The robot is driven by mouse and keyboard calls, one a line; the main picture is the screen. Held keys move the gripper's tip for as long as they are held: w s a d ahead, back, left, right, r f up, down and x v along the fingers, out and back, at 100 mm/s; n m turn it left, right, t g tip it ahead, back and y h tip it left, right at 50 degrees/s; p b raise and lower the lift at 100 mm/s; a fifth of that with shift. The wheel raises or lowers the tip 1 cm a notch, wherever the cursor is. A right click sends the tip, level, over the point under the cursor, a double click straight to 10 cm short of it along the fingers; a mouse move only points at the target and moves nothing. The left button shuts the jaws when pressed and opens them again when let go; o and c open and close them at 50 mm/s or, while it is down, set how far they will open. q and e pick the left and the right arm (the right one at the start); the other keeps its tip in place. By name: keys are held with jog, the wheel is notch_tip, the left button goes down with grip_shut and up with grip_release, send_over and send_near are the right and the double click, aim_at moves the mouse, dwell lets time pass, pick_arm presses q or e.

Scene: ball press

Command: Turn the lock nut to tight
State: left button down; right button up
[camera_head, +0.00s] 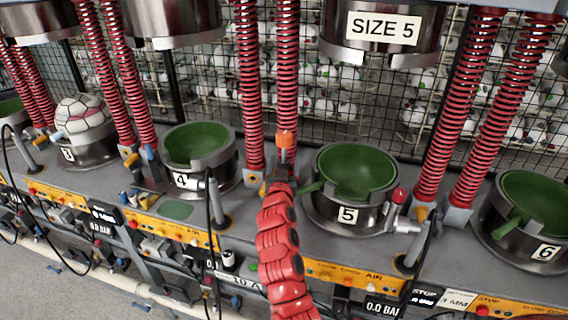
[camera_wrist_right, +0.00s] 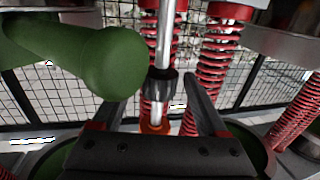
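A black ribbed collar (camera_wrist_right: 160,85), which looks like the lock nut, sits on an upright shiny rod in the right wrist view. My right gripper (camera_wrist_right: 156,94) is open, with one dark finger on each side of the rod. A small gap shows between the right finger and the nut; I cannot tell whether the left finger touches it. In the head view the red segmented arm reaches up from the bottom to the gap between moulds 4 and 5, and its gripper is small and hard to make out there. My left gripper is not in view.
A green handle (camera_wrist_right: 85,60) is large and close at upper left in the wrist view. Green-lined mould 5 (camera_head: 352,175) stands right of the arm, mould 4 (camera_head: 195,150) left of it. Red springs (camera_head: 250,90) rise around the rod. An orange collar (camera_wrist_right: 155,128) lies below the nut.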

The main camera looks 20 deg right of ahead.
jog(key=shift+s+a+f, duration=0.1)
jog(key=shift+s, duration=0.1)
jog(key=b+v, duration=0.5)
jog(key=v, duration=1.2)
